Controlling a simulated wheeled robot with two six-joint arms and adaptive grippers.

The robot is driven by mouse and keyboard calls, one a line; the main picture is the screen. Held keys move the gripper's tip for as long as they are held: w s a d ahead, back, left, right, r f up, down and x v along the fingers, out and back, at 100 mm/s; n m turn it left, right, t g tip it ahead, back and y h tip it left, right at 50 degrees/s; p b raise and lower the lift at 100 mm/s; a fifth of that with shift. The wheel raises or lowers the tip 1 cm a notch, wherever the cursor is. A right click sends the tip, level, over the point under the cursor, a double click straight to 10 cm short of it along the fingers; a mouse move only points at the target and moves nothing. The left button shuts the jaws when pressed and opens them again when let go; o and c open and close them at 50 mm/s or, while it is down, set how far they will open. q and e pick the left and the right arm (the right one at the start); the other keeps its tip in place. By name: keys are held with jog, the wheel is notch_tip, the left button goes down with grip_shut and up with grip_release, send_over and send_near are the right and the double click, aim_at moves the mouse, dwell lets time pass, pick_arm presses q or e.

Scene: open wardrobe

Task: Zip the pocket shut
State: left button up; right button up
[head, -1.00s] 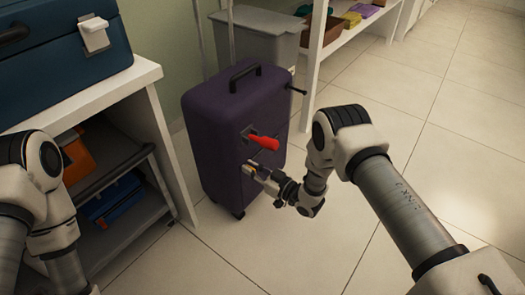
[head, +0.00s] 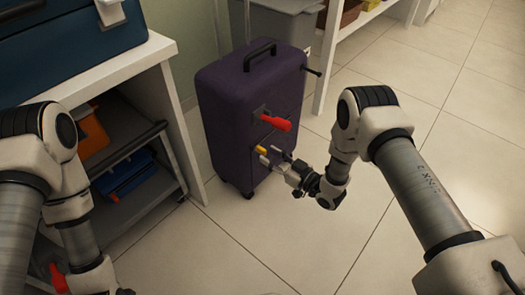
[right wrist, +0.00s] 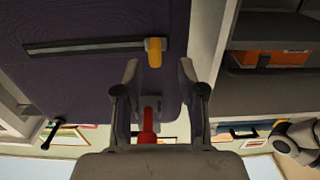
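A dark purple suitcase (head: 225,105) stands upright on the floor. The pocket's zip is a dark straight track (right wrist: 85,47) on its front, seen upside down in the right wrist view. A yellow zip pull (right wrist: 155,52) sits at the track's right end there; it also shows in the head view (head: 259,149). My right gripper (head: 275,154) is open and empty in front of the suitcase, just right of the pull. In the right wrist view its two fingers (right wrist: 161,75) are spread apart, with the pull beyond and between them. My left gripper is not visible, only its arm.
A red handle (head: 275,122) juts from the suitcase front above the pull. A white shelf unit (head: 176,125) holding blue and orange cases stands close on the left. A grey bin (head: 280,27) stands behind. Tiled floor at the right is clear.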

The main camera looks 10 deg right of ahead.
jog(key=v, duration=0.8)
jog(key=shift+a+r, duration=0.1)
